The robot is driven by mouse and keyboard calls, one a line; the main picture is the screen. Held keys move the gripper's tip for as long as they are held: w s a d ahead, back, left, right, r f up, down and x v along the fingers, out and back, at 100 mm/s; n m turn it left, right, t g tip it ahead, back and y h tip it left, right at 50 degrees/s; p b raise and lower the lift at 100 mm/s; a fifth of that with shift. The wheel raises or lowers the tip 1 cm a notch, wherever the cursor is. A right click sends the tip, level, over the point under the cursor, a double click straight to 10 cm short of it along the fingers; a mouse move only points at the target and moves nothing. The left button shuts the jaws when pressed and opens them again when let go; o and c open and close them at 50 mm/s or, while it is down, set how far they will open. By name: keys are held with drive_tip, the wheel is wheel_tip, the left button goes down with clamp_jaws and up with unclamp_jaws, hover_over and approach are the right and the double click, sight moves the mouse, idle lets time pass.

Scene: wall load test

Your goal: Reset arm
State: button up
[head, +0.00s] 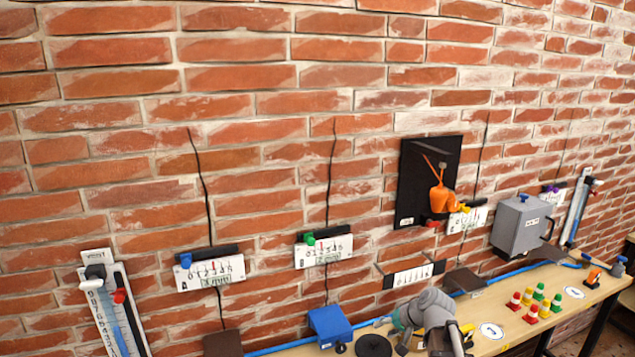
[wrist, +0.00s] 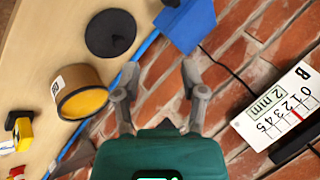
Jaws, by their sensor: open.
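My gripper (wrist: 160,88) is open in the wrist view, its two grey fingers spread with nothing between them. Its teal body fills the bottom of that view. The fingers are close to the bench and brick wall; the exact gap cannot be told.
The wooden bench (head: 490,312) runs along the wall, holding a blue block (head: 329,326), a black disc (head: 373,346) and several coloured cones (head: 530,312). Gauge B (wrist: 280,112) hangs on the wall.

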drive_tip(key=s+f+n+g+h, duration=0.1)
drive_tip(key=s+f+g+h, duration=0.1)
drive_tip(key=s, duration=0.5)
drive_tip(key=s+a+f+n+g+h+b, duration=0.1)
drive_tip(key=s+f+n+g+h, duration=0.1)
drive_tip(key=s+f+h, duration=0.2)
drive_tip(key=s, duration=0.3)
drive_tip(key=shift+s+a+g, duration=0.2)
drive_tip(key=shift+a+g, duration=0.05)
drive_tip(key=shift+g, duration=0.15)
